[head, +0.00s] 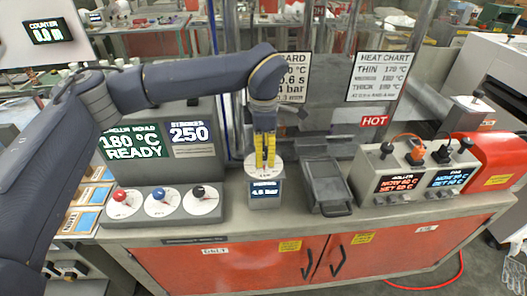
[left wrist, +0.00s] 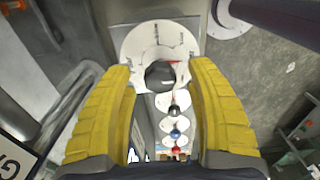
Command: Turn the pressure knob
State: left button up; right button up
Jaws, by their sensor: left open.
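The pressure unit (head: 265,188) is a small grey box with a lit display reading in bar and a white round dial (head: 279,166) on top. My left gripper (head: 265,150) points straight down over this dial, its two yellow fingers open. In the left wrist view a dark round knob (left wrist: 161,75) sits on the white dial (left wrist: 137,42), between the tips of my left gripper (left wrist: 160,68). Gaps show on both sides of the knob. The fingers hide the knob in the head view, and I cannot tell their exact height around it. My right gripper is out of view.
Red, blue and black knobs (head: 161,201) stand on a panel to the left, below the heater display (head: 135,143). A grey tray (head: 328,185) lies just right of the pressure unit. A roller control box (head: 415,172) stands further right. A grey post (head: 226,80) rises close by.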

pick_arm(q)
jog(key=shift+f, duration=0.15)
grip_shut()
dwell(0.5)
